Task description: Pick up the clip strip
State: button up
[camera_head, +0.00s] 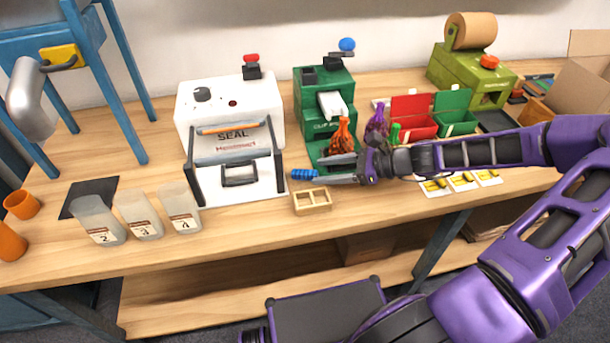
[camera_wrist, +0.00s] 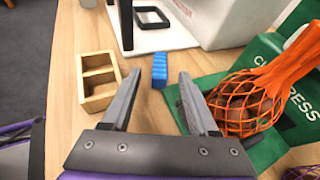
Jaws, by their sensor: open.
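The clip strip is most likely the small ribbed blue piece (camera_head: 303,174) on the table in front of the white seal machine. In the wrist view the blue strip (camera_wrist: 160,70) lies just beyond and between my fingertips, apart from them. My gripper (camera_head: 322,168) is open and empty, with its two grey fingers pointing at the strip from the right. The fingers also show in the wrist view (camera_wrist: 158,88), spread with bare wood between them.
A small wooden two-cell box (camera_head: 312,212) stands close in front of the strip. The white seal machine (camera_head: 232,110) is behind it. The green clip press (camera_head: 308,133), with an orange net bag of chestnuts (camera_wrist: 243,103) on its base, is beside my gripper. Labelled cups (camera_head: 139,225) stand left.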

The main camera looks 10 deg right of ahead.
aim_at(310, 173)
jog(key=x, duration=0.5)
jog(key=shift+w+a+b, duration=0.1)
jog(key=shift+a+b, duration=0.05)
jog(key=shift+b, duration=0.25)
grip_shut()
